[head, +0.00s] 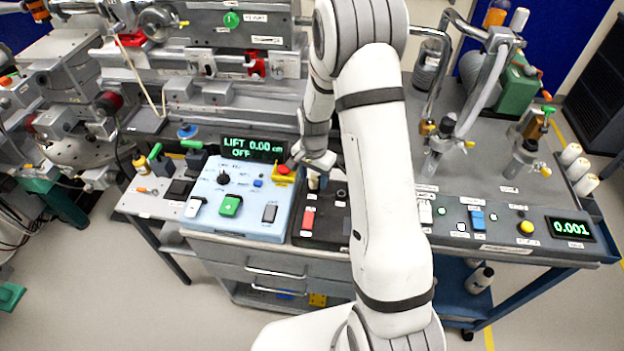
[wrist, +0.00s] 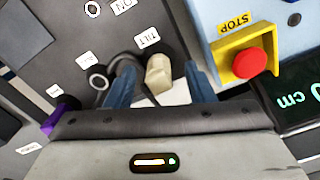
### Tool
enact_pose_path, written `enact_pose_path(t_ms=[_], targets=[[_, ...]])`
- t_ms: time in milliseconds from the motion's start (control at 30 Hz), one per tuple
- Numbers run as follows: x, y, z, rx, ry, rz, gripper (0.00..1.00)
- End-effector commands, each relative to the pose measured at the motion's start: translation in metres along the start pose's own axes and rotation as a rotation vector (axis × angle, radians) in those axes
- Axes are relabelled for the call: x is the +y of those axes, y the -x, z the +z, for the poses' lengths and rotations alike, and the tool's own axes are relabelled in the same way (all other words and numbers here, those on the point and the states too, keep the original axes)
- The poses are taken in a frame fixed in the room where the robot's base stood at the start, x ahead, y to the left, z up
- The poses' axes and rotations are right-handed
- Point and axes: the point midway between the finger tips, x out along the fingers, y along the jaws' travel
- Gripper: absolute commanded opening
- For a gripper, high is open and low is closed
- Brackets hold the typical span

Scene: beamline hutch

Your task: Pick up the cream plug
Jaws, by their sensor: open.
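The cream plug (wrist: 159,74) stands on a dark panel in the wrist view, close to a label reading TILT. It also shows small in the head view (head: 314,181), partly covered by my arm's end. My gripper (wrist: 160,66) is open, with one blue finger on each side of the plug. A gap shows between the plug and the right finger; the left finger is close to a dark round part beside the plug. I cannot tell whether that finger touches anything. The gripper in the head view (head: 308,172) is small and partly hidden.
A red STOP button (wrist: 250,63) on a yellow base sits close to the right finger. A ringed socket (wrist: 98,81) and a purple knob (wrist: 61,118) are to the left. The light-blue lift panel (head: 250,200) adjoins the dark panel (head: 306,238).

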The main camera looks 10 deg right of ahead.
Motion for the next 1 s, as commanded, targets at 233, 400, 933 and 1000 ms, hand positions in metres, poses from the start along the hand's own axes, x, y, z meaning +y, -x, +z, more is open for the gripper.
enact_pose_path(t_ms=[233, 400, 933, 1000], targets=[[-0.0004, -0.0020, 0.0001, 0.001, 0.001, -0.001, 0.49], [-0.0005, -0.0018, 0.0002, 0.001, 0.001, -0.001, 0.36], [-0.0010, -0.0015, 0.0004, 0.001, 0.002, -0.001, 0.00], [-0.0011, -0.0015, 0.0004, 0.001, 0.002, -0.001, 0.00]])
